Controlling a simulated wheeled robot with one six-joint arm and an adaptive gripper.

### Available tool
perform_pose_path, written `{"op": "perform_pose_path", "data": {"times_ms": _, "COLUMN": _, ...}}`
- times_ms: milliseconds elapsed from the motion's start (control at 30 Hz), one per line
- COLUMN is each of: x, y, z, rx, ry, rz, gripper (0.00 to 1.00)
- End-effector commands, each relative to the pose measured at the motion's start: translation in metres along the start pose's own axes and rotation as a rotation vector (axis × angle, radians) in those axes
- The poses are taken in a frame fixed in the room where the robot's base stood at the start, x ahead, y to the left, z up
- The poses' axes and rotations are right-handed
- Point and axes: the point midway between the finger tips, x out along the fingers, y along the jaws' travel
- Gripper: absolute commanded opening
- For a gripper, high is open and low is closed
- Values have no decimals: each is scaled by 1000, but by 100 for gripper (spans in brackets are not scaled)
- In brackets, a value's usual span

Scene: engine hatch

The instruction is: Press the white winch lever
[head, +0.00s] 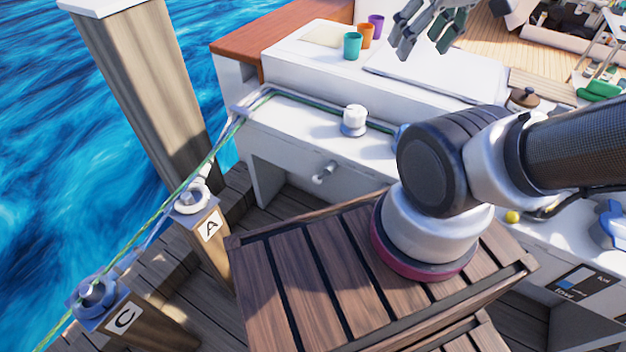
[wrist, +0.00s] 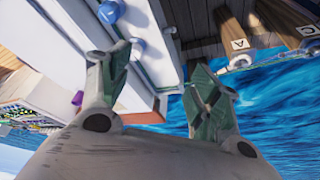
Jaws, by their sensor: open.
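A white winch (head: 354,121) with a rounded top stands on the white side deck in the head view, beside the green rope. A small white lever-like handle (head: 324,173) sticks out from the white wall below it; I cannot tell which of the two is the lever meant. In the wrist view a white rounded fitting (wrist: 138,47) shows beyond the left finger, probably the winch. My gripper (head: 422,48) is open and empty at the top of the head view, above the white hatch area and apart from the winch. Its two spread fingers also show in the wrist view (wrist: 160,64).
Teal (head: 352,46), orange (head: 366,36) and purple (head: 376,26) cups stand behind the winch. A slatted wooden crate (head: 315,270) is in front. Posts marked A (head: 209,226) and C (head: 124,317) carry the rope on the left. Water lies beyond.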

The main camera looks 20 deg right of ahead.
Motion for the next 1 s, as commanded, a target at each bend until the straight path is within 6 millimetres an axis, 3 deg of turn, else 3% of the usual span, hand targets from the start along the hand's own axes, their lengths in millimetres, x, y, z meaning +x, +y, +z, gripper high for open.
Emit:
{"op": "perform_pose_path", "data": {"times_ms": 33, "x": 6, "y": -4, "z": -1, "rx": -16, "ry": -28, "rz": -6, "gripper": 46}}
{"op": "perform_pose_path", "data": {"times_ms": 300, "x": 60, "y": -30, "z": -11, "rx": -135, "ry": -273, "rz": -27, "gripper": 0}}
{"op": "perform_pose_path", "data": {"times_ms": 667, "x": 143, "y": -72, "z": -48, "rx": -353, "ry": -548, "rz": 23, "gripper": 0}}
{"op": "perform_pose_path", "data": {"times_ms": 1000, "x": 252, "y": -118, "z": -67, "rx": -595, "ry": -741, "rz": 105, "gripper": 0}}
